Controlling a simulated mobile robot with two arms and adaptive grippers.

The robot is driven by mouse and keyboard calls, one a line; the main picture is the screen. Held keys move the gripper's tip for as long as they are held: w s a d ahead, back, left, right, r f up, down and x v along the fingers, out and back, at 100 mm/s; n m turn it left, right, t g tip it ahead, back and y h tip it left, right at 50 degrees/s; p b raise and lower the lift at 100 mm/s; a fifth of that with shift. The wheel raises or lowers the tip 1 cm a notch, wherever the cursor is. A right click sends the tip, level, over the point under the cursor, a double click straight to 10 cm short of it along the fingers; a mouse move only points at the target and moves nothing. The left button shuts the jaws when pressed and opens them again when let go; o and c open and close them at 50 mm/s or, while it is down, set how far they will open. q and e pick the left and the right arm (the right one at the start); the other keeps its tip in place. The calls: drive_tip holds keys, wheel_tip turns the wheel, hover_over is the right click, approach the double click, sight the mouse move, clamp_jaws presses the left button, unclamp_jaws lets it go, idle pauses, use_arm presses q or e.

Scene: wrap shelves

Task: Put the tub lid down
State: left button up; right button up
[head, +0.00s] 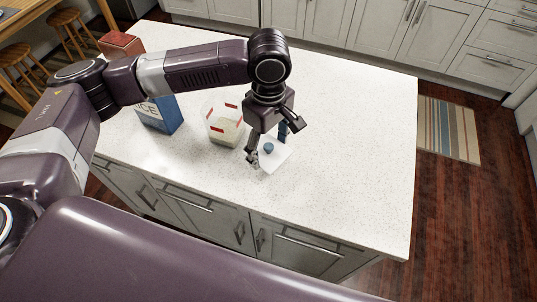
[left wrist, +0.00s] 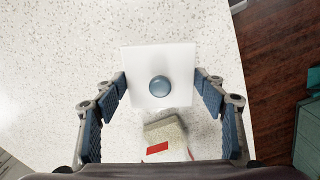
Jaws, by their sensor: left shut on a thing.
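The tub lid is a white square plate (head: 277,158) with a round blue knob, to the right of the tub in the head view. In the left wrist view the lid (left wrist: 133,62) lies between my fingertips. My left gripper (head: 268,147) points down and is shut on the lid, a finger at each of two opposite sides; it also shows in the left wrist view (left wrist: 160,88). I cannot tell whether the lid touches the counter. The open clear tub (head: 226,131) with red marks and pale contents stands beside the gripper. My right gripper is not in view.
The white speckled counter (head: 350,150) is clear to the right of the lid. A blue box with lettering (head: 160,114) stands left of the tub. A reddish-brown box (head: 120,43) stands at the back left. The counter's front edge is near the lid.

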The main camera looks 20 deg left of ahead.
sight(268, 157)
use_arm(q)
wheel_tip(268, 157, down, 4)
drive_tip(key=shift+r, duration=0.2)
drive_tip(key=shift+f, duration=0.3)
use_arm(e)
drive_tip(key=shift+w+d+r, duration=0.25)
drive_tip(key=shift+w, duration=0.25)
use_arm(q)
drive_tip(key=shift+p, duration=0.3)
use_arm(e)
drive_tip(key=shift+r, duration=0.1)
use_arm(q)
drive_tip(key=o, duration=1)
drive_tip(key=shift+f, duration=0.1)
